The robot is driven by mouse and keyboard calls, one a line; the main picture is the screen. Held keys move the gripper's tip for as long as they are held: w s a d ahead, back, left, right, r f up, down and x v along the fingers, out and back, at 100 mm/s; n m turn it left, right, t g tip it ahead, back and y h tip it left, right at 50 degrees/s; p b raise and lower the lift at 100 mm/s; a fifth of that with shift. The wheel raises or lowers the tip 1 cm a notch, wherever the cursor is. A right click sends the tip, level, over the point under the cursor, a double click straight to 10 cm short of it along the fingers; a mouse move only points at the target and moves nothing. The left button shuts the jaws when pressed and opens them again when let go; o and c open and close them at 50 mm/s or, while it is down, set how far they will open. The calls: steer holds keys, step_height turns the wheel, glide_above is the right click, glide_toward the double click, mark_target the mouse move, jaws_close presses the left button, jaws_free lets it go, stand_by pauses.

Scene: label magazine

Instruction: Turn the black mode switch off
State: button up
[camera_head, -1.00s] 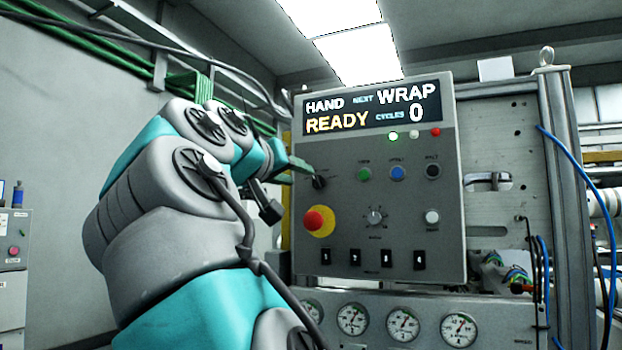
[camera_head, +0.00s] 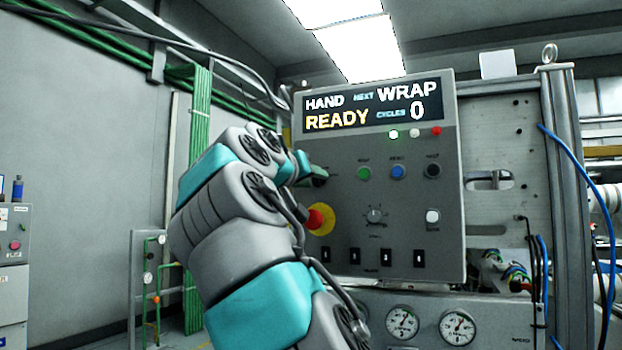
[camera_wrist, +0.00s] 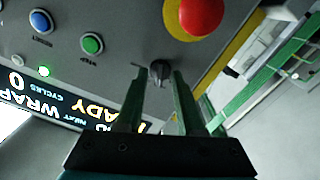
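The black mode switch (camera_wrist: 159,71) is a small knob on the grey control panel (camera_head: 445,220). In the wrist view it sits between the tips of my gripper's two green fingers, with a gap to each. My gripper (camera_wrist: 158,76) is open. In the head view my gripper (camera_head: 318,177) is at the panel's left edge and covers the switch. The switch's exact angle is hard to tell. The display (camera_head: 372,105) reads HAND, NEXT WRAP, READY, CYCLES 0.
A red emergency button (camera_head: 315,219) on a yellow plate is close to the switch, partly behind my arm. Green (camera_head: 364,173), blue (camera_head: 398,172) and black (camera_head: 432,170) buttons, a central dial (camera_head: 375,216) and several small black switches share the panel. Gauges (camera_head: 402,322) are below.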

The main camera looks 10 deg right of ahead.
jaws_close()
steer(key=shift+n, duration=0.5)
steer(key=n, duration=0.3)
steer(key=shift+f+n, duration=0.1)
steer(key=shift+n, duration=2.4)
steer(key=shift+o, duration=0.6)
jaws_free()
